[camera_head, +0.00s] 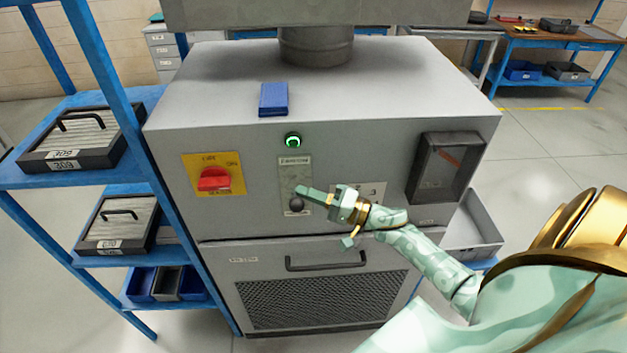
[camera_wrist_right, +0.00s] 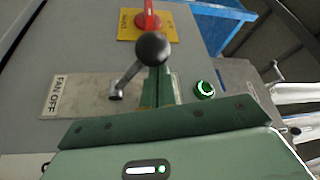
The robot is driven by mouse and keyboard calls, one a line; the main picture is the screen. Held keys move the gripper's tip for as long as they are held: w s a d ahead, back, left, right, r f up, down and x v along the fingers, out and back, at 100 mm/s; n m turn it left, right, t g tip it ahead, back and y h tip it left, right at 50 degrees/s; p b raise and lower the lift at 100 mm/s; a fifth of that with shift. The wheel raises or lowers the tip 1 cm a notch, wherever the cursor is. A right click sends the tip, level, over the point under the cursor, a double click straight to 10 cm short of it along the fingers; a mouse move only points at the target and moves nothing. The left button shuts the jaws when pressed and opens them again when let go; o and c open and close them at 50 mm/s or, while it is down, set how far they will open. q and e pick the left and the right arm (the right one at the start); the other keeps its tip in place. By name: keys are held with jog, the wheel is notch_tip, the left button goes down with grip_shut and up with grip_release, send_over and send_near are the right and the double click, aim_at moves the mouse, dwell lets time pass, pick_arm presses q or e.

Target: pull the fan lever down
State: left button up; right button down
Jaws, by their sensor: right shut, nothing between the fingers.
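The fan lever has a round black knob (camera_head: 297,204) on a pale plate (camera_head: 293,173) on the front of the grey cabinet. In the right wrist view the lever's knob (camera_wrist_right: 152,47) stands out on a metal arm from the plate (camera_wrist_right: 90,98), whose end label reads FAN OFF. My right gripper (camera_head: 303,191) is shut and empty, its fingertips just above the knob. In the wrist view its closed green fingers (camera_wrist_right: 158,82) lie beside the knob and partly behind it; I cannot tell whether they touch. My left gripper is out of view.
A red switch on a yellow plate (camera_head: 214,178) is left of the lever, and a lit green button (camera_head: 293,140) above it. A dark box (camera_head: 447,167) is at right, a drawer handle (camera_head: 326,262) below. A blue shelf rack (camera_head: 108,180) stands close at left. A blue block (camera_head: 273,99) lies on top.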

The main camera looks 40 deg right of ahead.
jog(key=shift+f, duration=0.1)
jog(key=shift+s, duration=0.1)
dwell(0.3)
jog(key=shift+s+a+f+n+b, duration=0.1)
jog(key=shift+f+n+b, duration=0.2)
jog(key=shift+n+b, duration=0.15)
jog(key=shift+s+f+y, duration=0.1)
jog(key=shift+y, duration=0.2)
notch_tip(320, 180, down, 8)
jog(key=n+g+y+b, duration=0.2)
jog(key=n+y+b, duration=0.4)
jog(key=n+b, duration=0.7)
jog(key=shift+s+a+n+y+b, duration=0.3)
jog(key=shift+s+n+b, duration=0.1)
jog(key=shift+b, duration=0.9)
